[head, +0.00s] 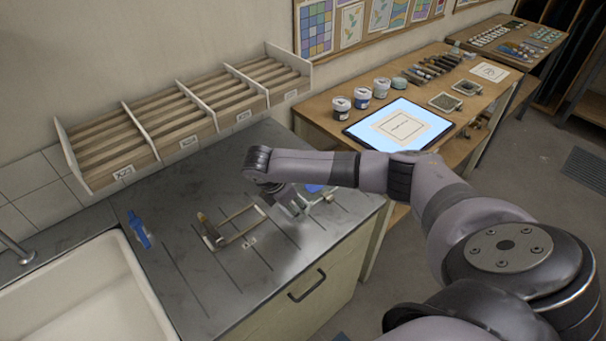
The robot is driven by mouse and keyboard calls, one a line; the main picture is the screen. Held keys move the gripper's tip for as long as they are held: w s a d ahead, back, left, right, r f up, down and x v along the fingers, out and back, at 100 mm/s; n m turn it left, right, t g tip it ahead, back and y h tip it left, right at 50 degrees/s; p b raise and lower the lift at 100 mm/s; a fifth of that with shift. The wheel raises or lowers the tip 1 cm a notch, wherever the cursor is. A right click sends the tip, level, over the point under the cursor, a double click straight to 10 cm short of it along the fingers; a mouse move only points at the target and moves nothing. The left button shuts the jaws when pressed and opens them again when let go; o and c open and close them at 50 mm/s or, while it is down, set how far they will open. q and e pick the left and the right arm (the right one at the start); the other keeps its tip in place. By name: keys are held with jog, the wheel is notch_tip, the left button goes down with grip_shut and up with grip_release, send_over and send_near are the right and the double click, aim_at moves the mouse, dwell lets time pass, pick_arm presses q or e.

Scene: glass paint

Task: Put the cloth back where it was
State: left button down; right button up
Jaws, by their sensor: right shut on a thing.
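My right gripper (296,207) is low over the dark worktop, near its front right edge, and points down. It is shut on a small grey-green thing, mostly hidden by the fingers; I cannot tell for sure whether this is the cloth. A flat blue piece (314,188) lies just behind the gripper, partly covered by my arm. Another blue object (138,230) is on the worktop beside the sink. I cannot tell whether either blue thing is a cloth. My left gripper is not in view.
A wooden frame with a brown-handled tool (209,232) lies left of the gripper. A slotted rack (160,142) stands along the wall. The white sink (85,290) is at the left. A wooden table with jars and a lit panel (375,128) is beyond my arm. The worktop's left middle is mostly clear.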

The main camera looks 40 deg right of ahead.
notch_tip(320, 180, up, 10)
jog(key=shift+r, duration=0.25)
dwell(0.4)
dwell(0.3)
